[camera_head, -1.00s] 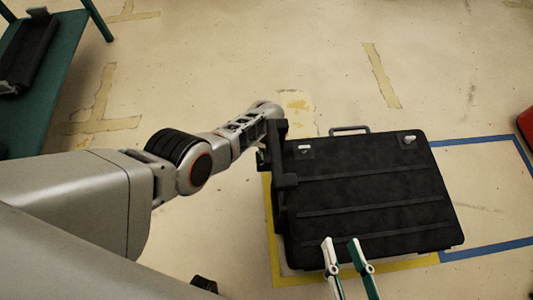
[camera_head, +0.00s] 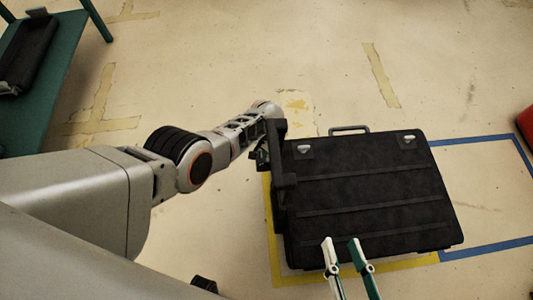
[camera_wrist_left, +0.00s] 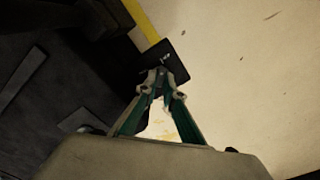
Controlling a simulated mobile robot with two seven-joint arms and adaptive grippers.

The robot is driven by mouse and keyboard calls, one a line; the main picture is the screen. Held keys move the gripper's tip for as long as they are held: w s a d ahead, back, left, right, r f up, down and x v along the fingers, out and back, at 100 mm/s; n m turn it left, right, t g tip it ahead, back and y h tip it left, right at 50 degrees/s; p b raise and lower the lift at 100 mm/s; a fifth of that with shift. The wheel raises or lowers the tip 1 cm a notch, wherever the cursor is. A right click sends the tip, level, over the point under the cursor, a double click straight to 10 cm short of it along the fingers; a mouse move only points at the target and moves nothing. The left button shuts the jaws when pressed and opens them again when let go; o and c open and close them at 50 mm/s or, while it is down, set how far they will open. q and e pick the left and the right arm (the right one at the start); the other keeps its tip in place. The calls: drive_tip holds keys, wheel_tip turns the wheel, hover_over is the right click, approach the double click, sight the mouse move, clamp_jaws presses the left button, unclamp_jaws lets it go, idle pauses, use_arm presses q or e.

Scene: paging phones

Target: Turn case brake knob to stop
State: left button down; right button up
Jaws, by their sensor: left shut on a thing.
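A large black case (camera_head: 370,190) lies on the floor, with light latches along its far edge. In the left wrist view, a small dark plate with pale marks (camera_wrist_left: 178,57) juts from the case's side. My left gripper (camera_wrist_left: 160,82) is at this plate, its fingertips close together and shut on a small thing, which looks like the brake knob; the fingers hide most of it. In the head view, my left gripper (camera_head: 263,158) is at the case's left side, partly hidden. My right gripper (camera_head: 341,241) shows above the case's near edge, fingers apart and empty.
Yellow tape (camera_head: 353,275) and blue tape (camera_head: 488,248) mark areas on the floor around and right of the case. A green table (camera_head: 50,95) with a dark object stands at the far left. A red object (camera_head: 526,124) is at the right edge. Floor beyond the case is clear.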

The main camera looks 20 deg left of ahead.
use_arm(q)
drive_tip(key=shift+s+a+f, duration=0.2)
drive_tip(key=shift+s+f, duration=0.25)
drive_tip(key=shift+s, duration=0.05)
drive_tip(key=c, duration=1.8)
unclamp_jaws()
drive_tip(key=shift+c, duration=0.2)
drive_tip(key=shift+w+d+r, duration=0.15)
drive_tip(key=shift+w+r, duration=0.1)
drive_tip(key=shift+w, duration=0.1)
drive_tip(key=shift+w+d+r, duration=0.1)
drive_tip(key=shift+r, duration=0.05)
